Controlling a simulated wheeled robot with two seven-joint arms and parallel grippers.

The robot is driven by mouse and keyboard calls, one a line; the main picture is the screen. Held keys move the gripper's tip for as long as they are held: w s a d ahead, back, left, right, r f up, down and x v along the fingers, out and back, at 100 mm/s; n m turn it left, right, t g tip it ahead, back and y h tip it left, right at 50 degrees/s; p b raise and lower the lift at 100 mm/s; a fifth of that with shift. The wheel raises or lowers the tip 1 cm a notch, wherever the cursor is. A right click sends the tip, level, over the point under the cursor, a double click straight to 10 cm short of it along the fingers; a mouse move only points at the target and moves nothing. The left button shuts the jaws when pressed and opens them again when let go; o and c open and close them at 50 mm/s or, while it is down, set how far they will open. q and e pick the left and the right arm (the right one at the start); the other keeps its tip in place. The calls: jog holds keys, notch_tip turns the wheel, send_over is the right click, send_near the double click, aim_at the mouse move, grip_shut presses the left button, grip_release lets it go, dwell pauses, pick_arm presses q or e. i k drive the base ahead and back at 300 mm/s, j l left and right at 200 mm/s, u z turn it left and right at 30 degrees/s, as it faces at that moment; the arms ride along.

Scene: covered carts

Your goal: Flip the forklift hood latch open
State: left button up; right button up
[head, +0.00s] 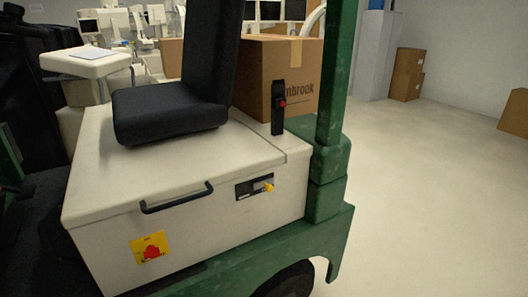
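The forklift's off-white hood (200,170) fills the middle of the head view, with the black seat (172,112) on top. The hood latch (254,187) is a dark plate with a small yellow lever on the right part of the hood's front face. The yellow lever (268,187) sits at the plate's right end; I cannot tell its exact position. A black bar handle (177,198) is fixed on the front face left of the latch. The hood lid looks down on its base. Neither of my grippers is in view.
A green post (337,80) rises right of the hood above the green chassis (318,238). A cardboard box (297,60) is behind. Open floor (440,190) lies to the right.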

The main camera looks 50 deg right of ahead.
aim_at(266, 183)
jog(key=z, duration=1.6)
